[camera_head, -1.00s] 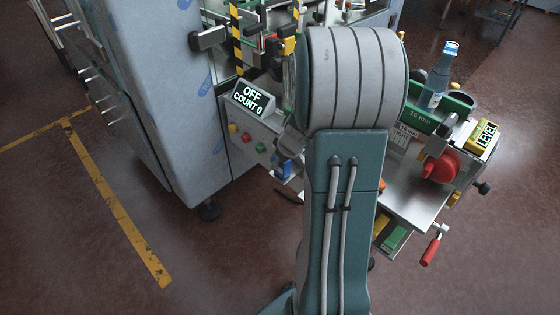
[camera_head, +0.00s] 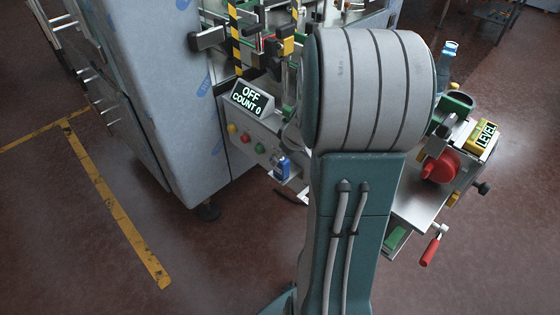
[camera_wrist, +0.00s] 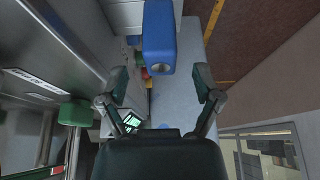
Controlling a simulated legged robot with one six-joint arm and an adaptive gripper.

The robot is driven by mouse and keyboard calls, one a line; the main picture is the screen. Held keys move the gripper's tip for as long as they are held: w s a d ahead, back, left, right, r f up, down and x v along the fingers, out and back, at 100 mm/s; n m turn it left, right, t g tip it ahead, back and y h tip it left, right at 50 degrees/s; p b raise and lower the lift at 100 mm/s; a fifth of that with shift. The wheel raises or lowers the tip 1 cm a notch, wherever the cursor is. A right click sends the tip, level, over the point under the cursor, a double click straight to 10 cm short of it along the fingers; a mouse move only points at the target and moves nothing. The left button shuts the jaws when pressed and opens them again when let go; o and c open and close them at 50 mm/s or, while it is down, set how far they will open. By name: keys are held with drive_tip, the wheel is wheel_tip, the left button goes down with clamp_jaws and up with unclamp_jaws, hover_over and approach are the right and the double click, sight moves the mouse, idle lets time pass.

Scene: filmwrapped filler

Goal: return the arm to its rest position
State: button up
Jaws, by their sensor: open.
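My arm rises through the middle of the head view and hides my gripper there. In the wrist view my gripper (camera_wrist: 158,74) is open, with one finger on each side and a gap between them. A blue block-like object (camera_wrist: 158,32) with a rounded grey end shows at the top of that view, in line with the gap. It appears apart from both fingers, but I cannot tell its distance. A blue item (camera_head: 282,166) also shows by the control panel in the head view; I cannot tell if it is the same one.
A large grey-blue machine cabinet (camera_head: 155,85) stands at left, with an "OFF COUNT 0" display (camera_head: 252,97) and buttons beside it. A metal bench (camera_head: 415,205) with a red knob (camera_head: 440,166) and a bottle (camera_head: 446,62) is at right. Floor at lower left is clear.

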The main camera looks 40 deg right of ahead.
drive_tip(key=v, duration=0.7)
drive_tip(key=shift+r, duration=0.25)
